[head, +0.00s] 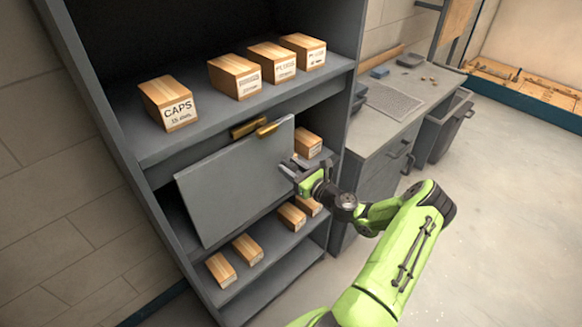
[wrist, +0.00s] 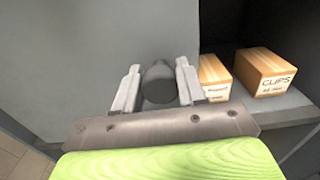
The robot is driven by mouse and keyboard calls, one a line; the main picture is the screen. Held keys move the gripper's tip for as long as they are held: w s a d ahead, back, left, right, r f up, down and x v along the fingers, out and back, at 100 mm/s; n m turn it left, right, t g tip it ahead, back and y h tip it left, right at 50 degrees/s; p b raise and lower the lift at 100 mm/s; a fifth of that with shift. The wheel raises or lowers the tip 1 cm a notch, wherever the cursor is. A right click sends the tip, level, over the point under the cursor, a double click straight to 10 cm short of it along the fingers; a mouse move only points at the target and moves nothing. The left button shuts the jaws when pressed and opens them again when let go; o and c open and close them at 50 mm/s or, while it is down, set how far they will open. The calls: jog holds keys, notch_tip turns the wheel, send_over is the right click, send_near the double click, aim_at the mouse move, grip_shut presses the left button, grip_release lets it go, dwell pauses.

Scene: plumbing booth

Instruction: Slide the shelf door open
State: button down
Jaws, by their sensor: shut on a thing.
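The shelf door (head: 235,182) is a flat grey panel across the middle of the grey shelf unit. It sits tilted, and the shelf behind shows to its right. In the wrist view the door (wrist: 90,55) fills the left and middle. My gripper (head: 290,168) is at the door's right part, with its fingers on either side of a dark round knob (wrist: 158,82). It is shut on the knob, which the fingers partly hide in the head view.
Boxes stand on the upper shelf, including a CAPS box (head: 168,103). More boxes (head: 292,216) stand on lower shelves; a CLIPS box (wrist: 264,72) is right of the door. Brass-coloured pieces (head: 250,128) sit above the door. A grey workbench (head: 385,130) stands right.

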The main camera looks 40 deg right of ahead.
jog(key=shift+a+r, duration=0.1)
jog(key=shift+a, duration=0.05)
jog(key=c, duration=0.7)
grip_release()
jog(key=shift+s, duration=0.1)
jog(key=s, duration=1)
jog(key=s+b, duration=0.1)
jog(key=s, duration=0.4)
jog(key=shift+s+d, duration=0.3)
jog(key=shift+d, duration=0.05)
